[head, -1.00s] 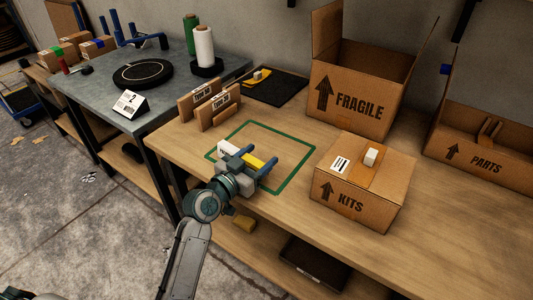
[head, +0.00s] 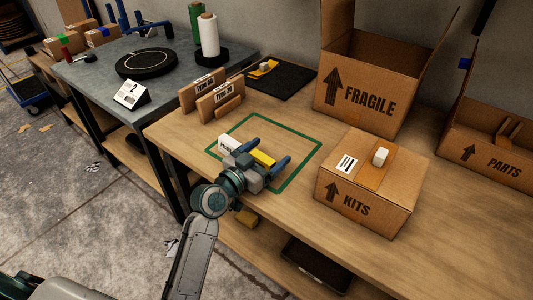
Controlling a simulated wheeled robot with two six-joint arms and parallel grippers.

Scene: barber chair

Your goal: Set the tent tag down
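My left gripper (head: 262,156) is over the green-outlined square on the wooden table. Its two blue fingers stand apart, with a yellow piece (head: 263,158) between them. A white piece with dark print (head: 228,144) shows just left of the near finger. I cannot tell whether the white and yellow pieces are one tag, nor whether the fingers press on them or whether they touch the table. A white tent-shaped card marked 2 (head: 130,95) stands on the grey table. My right gripper is out of view.
The KITS box (head: 353,207) stands right of the green outline (head: 307,162). The open FRAGILE box (head: 356,105) and PARTS box (head: 482,150) are behind and right. Wooden holders with TYPE labels (head: 219,97) and a black mat (head: 284,84) lie behind the outline.

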